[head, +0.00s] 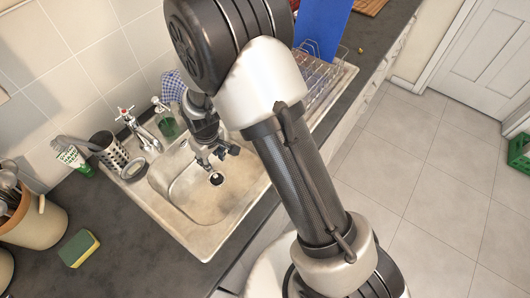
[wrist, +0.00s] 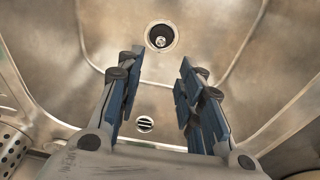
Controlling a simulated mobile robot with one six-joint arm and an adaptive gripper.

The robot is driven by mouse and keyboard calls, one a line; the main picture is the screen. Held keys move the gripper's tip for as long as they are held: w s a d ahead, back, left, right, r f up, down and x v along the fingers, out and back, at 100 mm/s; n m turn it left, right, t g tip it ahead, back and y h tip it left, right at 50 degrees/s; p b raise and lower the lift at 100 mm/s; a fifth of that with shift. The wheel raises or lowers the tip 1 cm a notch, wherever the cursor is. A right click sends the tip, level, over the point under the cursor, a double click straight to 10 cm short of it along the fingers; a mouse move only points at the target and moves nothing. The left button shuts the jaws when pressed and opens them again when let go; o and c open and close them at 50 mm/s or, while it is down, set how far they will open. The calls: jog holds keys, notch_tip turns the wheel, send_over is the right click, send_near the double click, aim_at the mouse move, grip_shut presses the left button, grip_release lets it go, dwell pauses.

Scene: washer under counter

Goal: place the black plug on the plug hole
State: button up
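My gripper (wrist: 160,68) is open, its blue-padded fingers wide apart with nothing between them. In the head view my gripper (head: 217,154) points down into the steel sink basin, above the plug hole area. The plug hole (wrist: 147,37) shows a metal rim beyond the fingertips in the wrist view. Inside the rim is a dark round shape with a bright knob-like centre (wrist: 161,42). I cannot tell whether this is the black plug or the drain's inside. The same dark round spot (head: 216,179) shows on the basin floor in the head view.
The sink (head: 205,235) is set in a dark counter. A tap (head: 138,128), soap bottle (head: 167,121) and perforated steel holder (head: 108,153) stand behind it. A sponge (head: 79,248) and utensil pot (head: 35,222) are at the left. A wire rack (head: 319,79) is at the right.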

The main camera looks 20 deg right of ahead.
jog(key=s+d+r+m+t, duration=0.1)
jog(key=s+d+r, duration=0.25)
jog(key=r, duration=0.65)
jog(key=s+d+r+m, duration=0.2)
jog(key=d+r, duration=0.2)
jog(key=r, duration=0.5)
jog(key=s+d+r+m+t, duration=0.1)
jog(key=s+d+r, duration=0.2)
jog(key=s, duration=0.6)
jog(key=s+d+r+m, duration=0.2)
jog(key=s+d+r, duration=0.1)
jog(key=s+r, duration=0.4)
jog(key=shift+s+t+h, duration=0.3)
jog(key=shift+s+t, duration=0.1)
jog(key=shift+s, duration=0.75)
jog(key=shift+f, duration=0.1)
